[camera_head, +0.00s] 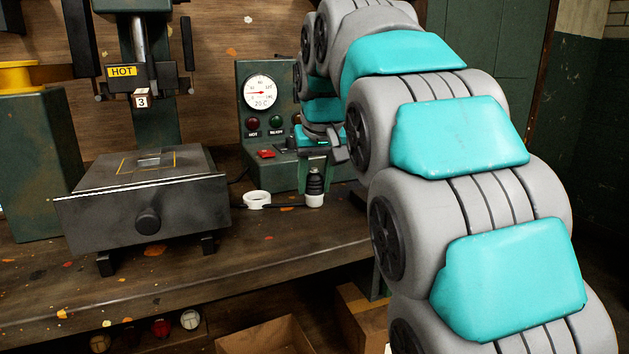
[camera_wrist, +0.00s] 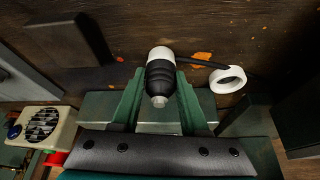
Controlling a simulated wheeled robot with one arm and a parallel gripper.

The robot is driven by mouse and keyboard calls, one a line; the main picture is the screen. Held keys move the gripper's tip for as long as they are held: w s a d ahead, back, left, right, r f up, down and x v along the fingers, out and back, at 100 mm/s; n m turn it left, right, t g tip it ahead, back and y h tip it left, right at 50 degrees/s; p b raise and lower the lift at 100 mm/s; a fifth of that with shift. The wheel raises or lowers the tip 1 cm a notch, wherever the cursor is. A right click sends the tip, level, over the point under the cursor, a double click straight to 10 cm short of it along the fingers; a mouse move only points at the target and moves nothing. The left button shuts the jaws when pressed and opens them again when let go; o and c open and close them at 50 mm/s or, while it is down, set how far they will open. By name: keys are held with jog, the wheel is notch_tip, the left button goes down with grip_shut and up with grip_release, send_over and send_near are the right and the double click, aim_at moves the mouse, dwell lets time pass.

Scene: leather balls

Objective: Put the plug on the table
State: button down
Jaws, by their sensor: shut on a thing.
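The plug (camera_head: 314,187) is a small upright piece with a black ribbed body and a white lower end. It also shows in the wrist view (camera_wrist: 160,74), between two green fingers, with a pale tip toward the camera. My gripper (camera_head: 314,166) is shut on its black part; it also shows in the wrist view (camera_wrist: 159,92). The plug's white end is at or just above the wooden table (camera_head: 290,245); I cannot tell whether it touches.
A green gauge box (camera_head: 262,150) stands behind. A dark press (camera_head: 148,200) stands left. The table front is clear; boxes (camera_head: 265,338) sit below.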

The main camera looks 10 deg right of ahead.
jog(key=shift+f, duration=0.1)
jog(key=shift+c, duration=2.1)
grip_release()
